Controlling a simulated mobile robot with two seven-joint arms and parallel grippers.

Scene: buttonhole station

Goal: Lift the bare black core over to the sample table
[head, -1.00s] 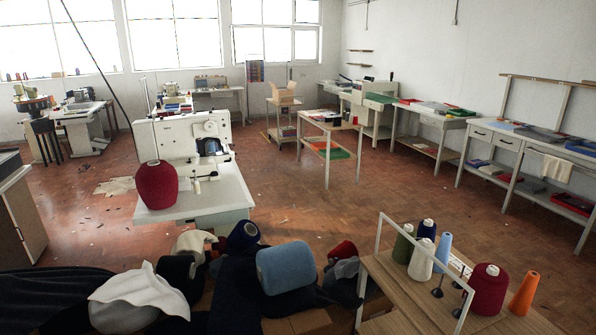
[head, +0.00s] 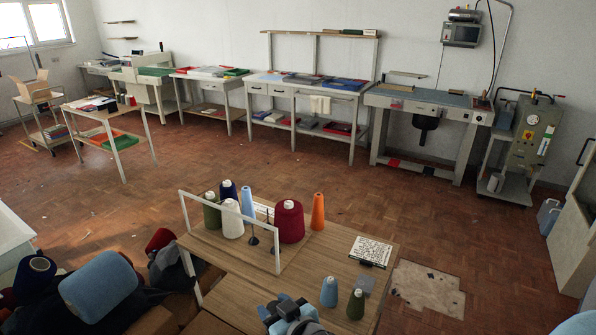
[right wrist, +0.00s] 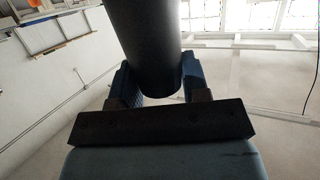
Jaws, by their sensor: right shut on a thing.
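The black core (right wrist: 150,40) is a smooth dark cylinder in the right wrist view, held between the two blue fingers of my right gripper (right wrist: 155,88). Its upper end runs out of the picture. In the head view my right gripper (head: 285,312) is at the bottom edge, in front of the near wooden table (head: 325,245); I cannot make out the core there. The table carries several yarn cones, a white frame (head: 235,208) and a printed card (head: 371,251). No label shows which table is the sample table. My left gripper is not in view.
Two small cones, one light blue (head: 329,291) and one green (head: 356,304), stand close right of my right gripper. A crimson cone (head: 290,222) stands farther back. Dark and blue yarn rolls (head: 98,287) lie at left. Open floor (head: 420,220) lies beyond the table.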

